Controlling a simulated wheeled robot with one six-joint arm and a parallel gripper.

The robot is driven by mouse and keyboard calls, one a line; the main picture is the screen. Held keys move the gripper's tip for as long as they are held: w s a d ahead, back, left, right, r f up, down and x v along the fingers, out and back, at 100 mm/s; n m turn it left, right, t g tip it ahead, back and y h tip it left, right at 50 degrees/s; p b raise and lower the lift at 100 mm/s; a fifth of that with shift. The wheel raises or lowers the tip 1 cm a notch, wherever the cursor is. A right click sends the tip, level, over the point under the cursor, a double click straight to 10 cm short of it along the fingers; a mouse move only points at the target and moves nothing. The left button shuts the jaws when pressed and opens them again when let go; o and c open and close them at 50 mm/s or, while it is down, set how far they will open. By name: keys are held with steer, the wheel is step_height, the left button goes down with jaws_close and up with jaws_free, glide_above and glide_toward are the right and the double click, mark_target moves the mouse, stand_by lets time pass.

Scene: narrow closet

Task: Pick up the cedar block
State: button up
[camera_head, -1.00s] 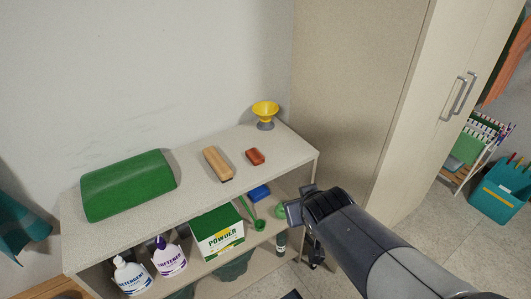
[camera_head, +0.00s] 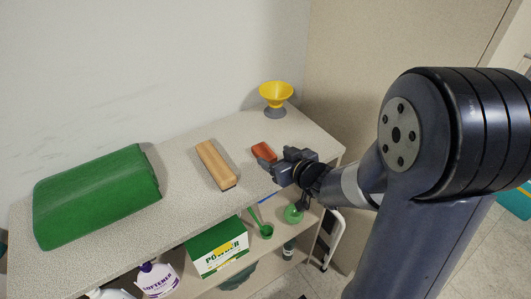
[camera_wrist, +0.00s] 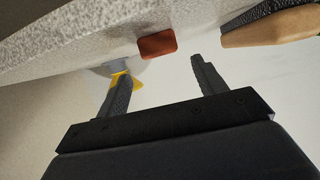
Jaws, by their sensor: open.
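The cedar block, a small reddish-brown block (camera_head: 264,152), lies on the top of the shelf unit (camera_head: 190,206), toward its right end. My gripper (camera_head: 274,168) is just in front of the block, at the shelf's front edge, and hides part of it. In the wrist view the block (camera_wrist: 157,44) shows beyond and between the two spread fingertips of my gripper (camera_wrist: 159,68). The fingers are open with nothing between them. I cannot tell whether a fingertip touches the block.
A tan wooden brush (camera_head: 216,165) lies left of the block. A yellow funnel-shaped thing (camera_head: 276,94) on a grey base stands behind it. A green rolled bundle (camera_head: 97,195) fills the left end. A powder box (camera_head: 218,247) stands on the lower shelf. A tall cabinet (camera_head: 372,62) is at right.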

mark_target(263, 150)
steer(key=shift+a+x, duration=0.2)
steer(key=shift+x, duration=3.45)
steer(key=shift+s, duration=0.2)
steer(key=shift+c, duration=0.4)
steer(key=c, duration=1)
steer(key=shift+o, duration=0.2)
